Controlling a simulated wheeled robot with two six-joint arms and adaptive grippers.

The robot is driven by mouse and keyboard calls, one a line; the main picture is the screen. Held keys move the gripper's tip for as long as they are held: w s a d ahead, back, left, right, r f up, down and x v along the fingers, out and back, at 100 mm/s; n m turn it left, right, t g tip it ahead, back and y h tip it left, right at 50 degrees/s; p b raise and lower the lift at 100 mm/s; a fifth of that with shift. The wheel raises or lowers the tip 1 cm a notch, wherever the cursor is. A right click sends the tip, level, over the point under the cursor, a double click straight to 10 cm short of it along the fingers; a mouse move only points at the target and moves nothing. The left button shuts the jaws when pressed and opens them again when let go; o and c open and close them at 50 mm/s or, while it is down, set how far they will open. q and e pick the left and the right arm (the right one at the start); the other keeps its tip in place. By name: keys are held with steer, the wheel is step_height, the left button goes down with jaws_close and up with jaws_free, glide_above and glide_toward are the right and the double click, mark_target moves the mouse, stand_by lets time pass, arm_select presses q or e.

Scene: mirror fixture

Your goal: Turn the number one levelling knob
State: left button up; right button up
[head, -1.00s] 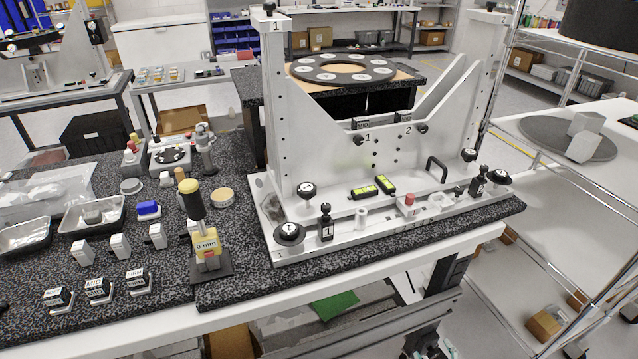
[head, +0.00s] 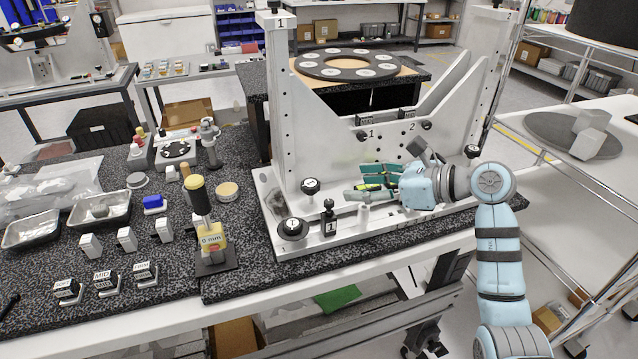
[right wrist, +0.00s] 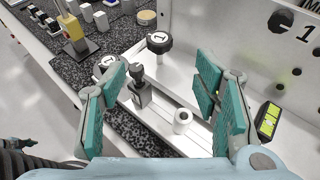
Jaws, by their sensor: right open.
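Two black knobs marked 1 are on the left part of the white fixture (head: 365,228). One is a raised knob on a stem (head: 310,187); the other is a wider, low knob (head: 292,228) at the front left corner. I cannot tell which is the levelling knob. A small black post with a 1 label (head: 329,218) stands beside them. My right gripper (head: 360,182) is open and empty, to the right of the knobs. In the right wrist view, the raised knob (right wrist: 159,43) shows beyond the open fingers, and the low knob is partly behind the left finger.
A white cylinder (head: 363,216) stands on the fixture base below my right gripper. A yellow and black 0 mm gauge (head: 211,238) stands left of the fixture. The fixture's upright plate (head: 281,110) rises behind the knobs. A green-lit level (right wrist: 268,121) lies right of the fingers.

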mark_target(313, 185)
steer(key=x, duration=1.1)
steer(key=shift+a, duration=0.2)
steer(key=shift+c, duration=0.2)
steer(key=c, duration=1.1)
steer(key=m+t+h+p, duration=0.1)
steer(key=p, duration=0.1)
steer(key=m+t+p, duration=0.1)
steer(key=p, duration=0.2)
steer(key=shift+s+a+r+m+h, duration=0.2)
steer(key=shift+r+m+h, duration=0.1)
steer(key=shift+r+h, duration=0.1)
steer(key=shift+f+t, duration=0.2)
steer(key=shift+t, duration=0.1)
steer(key=shift+f, duration=0.15)
steer(key=o, duration=1.1)
steer(key=shift+o, duration=0.2)
